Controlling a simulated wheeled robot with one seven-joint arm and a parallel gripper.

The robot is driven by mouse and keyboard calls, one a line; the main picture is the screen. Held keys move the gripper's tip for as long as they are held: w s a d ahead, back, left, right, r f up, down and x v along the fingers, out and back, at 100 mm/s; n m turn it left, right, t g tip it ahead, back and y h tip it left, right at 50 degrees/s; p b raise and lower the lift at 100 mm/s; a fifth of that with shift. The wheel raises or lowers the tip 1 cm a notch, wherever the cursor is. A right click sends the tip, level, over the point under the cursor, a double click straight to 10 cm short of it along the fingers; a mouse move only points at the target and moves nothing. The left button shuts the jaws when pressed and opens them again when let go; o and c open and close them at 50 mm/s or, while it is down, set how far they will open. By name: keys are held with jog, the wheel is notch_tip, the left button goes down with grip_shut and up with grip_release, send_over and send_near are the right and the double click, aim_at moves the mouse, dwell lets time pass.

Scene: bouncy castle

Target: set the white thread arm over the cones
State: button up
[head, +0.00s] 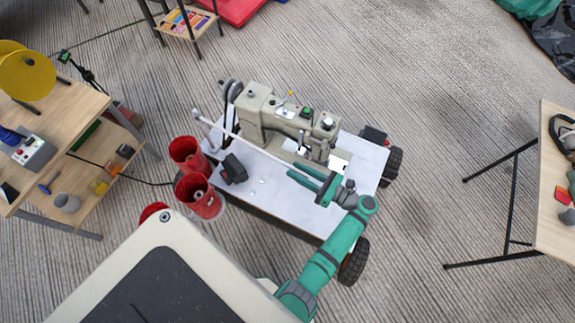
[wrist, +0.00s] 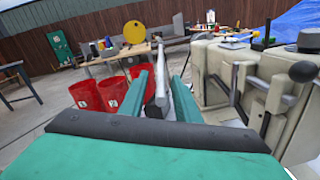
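The white thread arm (head: 232,134) is a long thin bar on the white-topped cart, slanting along the front of the beige sewing machine (head: 290,120). Its far end, with a small knob, points up-left, near the red cones. Two red cones (head: 186,153) (head: 200,196) stand at the cart's left end, and a third (head: 153,211) is partly hidden by my body. They show at left in the wrist view (wrist: 113,92). My gripper (head: 296,172) is at the bar's near end. Its fingers are parted, with the bar (wrist: 160,80) between them; a narrow gap shows beside it.
The sewing machine stands close beside my fingers. A black block (head: 233,168) sits on the white cart top (head: 275,200). A wooden table with a yellow disc (head: 27,74) is at left, and another table (head: 555,180) is at right. Open floor lies behind the cart.

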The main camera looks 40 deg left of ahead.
aim_at(288, 165)
jog(key=shift+s+a, duration=0.15)
jog(key=shift+a, duration=0.95)
jog(key=shift+s+a, duration=0.1)
jog(key=shift+a, duration=1)
grip_shut()
